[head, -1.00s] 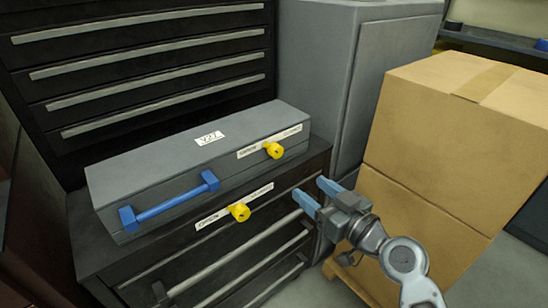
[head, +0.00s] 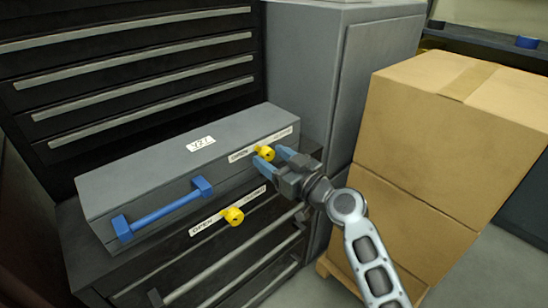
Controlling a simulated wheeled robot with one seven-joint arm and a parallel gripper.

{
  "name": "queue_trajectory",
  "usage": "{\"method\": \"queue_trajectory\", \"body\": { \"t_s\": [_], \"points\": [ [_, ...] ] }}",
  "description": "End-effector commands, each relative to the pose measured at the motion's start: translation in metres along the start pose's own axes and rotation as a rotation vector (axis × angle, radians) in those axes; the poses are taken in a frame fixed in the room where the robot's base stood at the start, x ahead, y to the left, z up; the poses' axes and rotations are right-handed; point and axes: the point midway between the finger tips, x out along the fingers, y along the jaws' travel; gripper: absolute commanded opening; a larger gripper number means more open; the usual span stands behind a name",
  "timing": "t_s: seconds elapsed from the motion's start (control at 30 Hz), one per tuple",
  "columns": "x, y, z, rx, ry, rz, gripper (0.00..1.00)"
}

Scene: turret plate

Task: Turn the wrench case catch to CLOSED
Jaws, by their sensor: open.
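The grey case (head: 130,185) lies on top of a dark drawer cabinet, with a blue handle (head: 165,210) on its front. A yellow catch knob (head: 265,153) sits at the right of the case's front, beside a white label strip (head: 243,154) too small to read. My gripper (head: 270,158) is open at this knob, its blue fingers pointing left. The knob shows at the gap between the fingertips; I cannot tell if they touch it. The fingers hide part of the case front.
A second yellow knob (head: 232,216) is on the cabinet front below, by a label (head: 207,223) that seems to begin with OPEN. Stacked cardboard boxes (head: 420,130) stand close on the right. A grey cabinet (head: 300,70) rises behind. Dark drawers (head: 120,60) stand behind the case.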

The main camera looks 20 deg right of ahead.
Motion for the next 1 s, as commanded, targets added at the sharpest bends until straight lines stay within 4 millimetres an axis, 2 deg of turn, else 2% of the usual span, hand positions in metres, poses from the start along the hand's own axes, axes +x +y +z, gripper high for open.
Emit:
{"method": "queue_trajectory", "body": {
  "t_s": [0.2, 0.77, 1.0],
  "points": [
    [0.0001, 0.0, -0.0001, -0.001, 0.0, 0.0, 0.59],
    [-0.0002, 0.0002, -0.0002, -0.001, 0.001, 0.001, 0.06],
    [-0.0003, 0.0002, 0.0, 0.017, 0.001, 0.001, 0.05]
  ]
}}
